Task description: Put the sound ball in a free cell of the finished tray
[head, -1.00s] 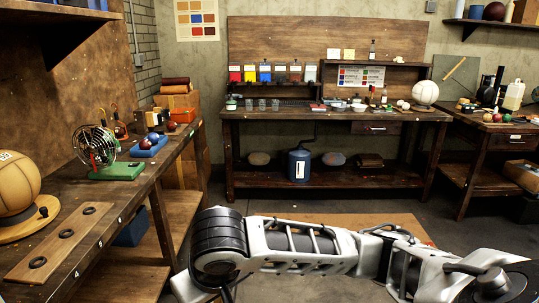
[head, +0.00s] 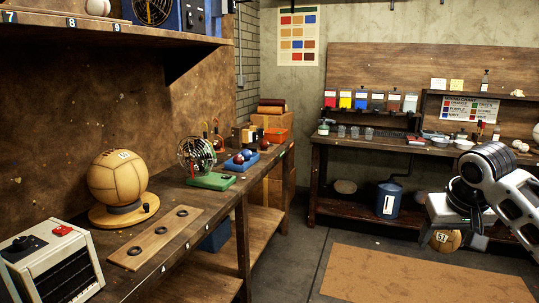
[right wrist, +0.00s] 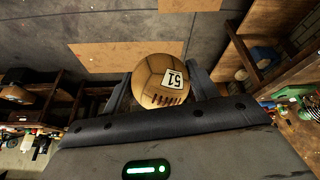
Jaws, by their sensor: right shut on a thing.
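The ball is clear of any surface. My left gripper is not in view. A wooden board with three dark rings (head: 160,235) lies empty on the left bench. I cannot tell which thing is the finished tray.
A back bench holds jars. Open floor lies between.

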